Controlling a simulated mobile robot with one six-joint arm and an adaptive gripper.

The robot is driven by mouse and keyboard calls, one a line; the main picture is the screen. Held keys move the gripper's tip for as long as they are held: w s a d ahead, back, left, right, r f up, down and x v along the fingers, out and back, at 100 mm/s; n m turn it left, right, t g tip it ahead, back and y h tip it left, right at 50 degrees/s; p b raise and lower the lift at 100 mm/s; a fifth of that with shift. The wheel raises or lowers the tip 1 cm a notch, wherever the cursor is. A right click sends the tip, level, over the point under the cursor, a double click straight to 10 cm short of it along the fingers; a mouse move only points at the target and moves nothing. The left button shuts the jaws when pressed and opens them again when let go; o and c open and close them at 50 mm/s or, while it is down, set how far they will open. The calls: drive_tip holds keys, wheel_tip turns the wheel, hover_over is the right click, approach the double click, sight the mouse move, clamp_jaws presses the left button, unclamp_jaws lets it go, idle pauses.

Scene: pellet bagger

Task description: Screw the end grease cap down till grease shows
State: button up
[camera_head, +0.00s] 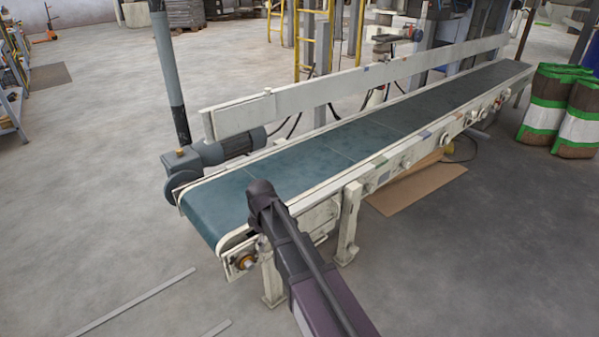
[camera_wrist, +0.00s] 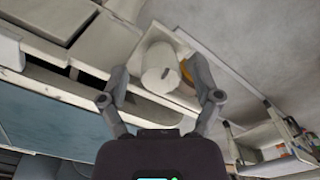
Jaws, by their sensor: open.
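A pale, rounded cap (camera_wrist: 159,74) with a small dark mark on it, apparently the end grease cap, sits on a cream block at the conveyor's end in the wrist view. My gripper (camera_wrist: 158,68) is open, with one finger on each side of the cap. I cannot tell whether the fingers touch it. An orange part (camera_wrist: 187,84) shows partly behind the cap, near the right finger. In the head view, the conveyor's near end has a bearing housing with a brass-coloured round part (camera_head: 244,263). The cap's underside is hidden.
The green conveyor belt (camera_head: 308,157) runs back to the right between cream rails. A grey motor (camera_head: 215,151) stands at its left. Filled bags (camera_head: 560,105) stand at the far right. The floor (camera_head: 100,185) left of the conveyor is mostly clear.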

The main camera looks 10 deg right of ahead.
sight(265, 239)
drive_tip(key=n, duration=1)
wheel_tip(265, 239, up, 14)
drive_tip(key=p, duration=1.4)
drive_tip(key=s+d+r+m+p, duration=0.2)
drive_tip(key=d+r+m+p, duration=0.3)
drive_tip(key=r+p, duration=0.2)
drive_tip(key=s+d+r+m+p, duration=0.3)
drive_tip(key=d+r+m+p, duration=0.2)
drive_tip(key=r+m+p, duration=0.1)
drive_tip(key=shift+r+p, duration=0.5)
drive_tip(key=shift+s, duration=0.15)
idle(0.5)
drive_tip(key=s+d+m, duration=0.8)
drive_tip(key=d+m, duration=0.2)
drive_tip(key=m, duration=0.4)
wheel_tip(265, 239, up, 17)
drive_tip(key=p, duration=1.7)
drive_tip(key=shift+a, duration=0.25)
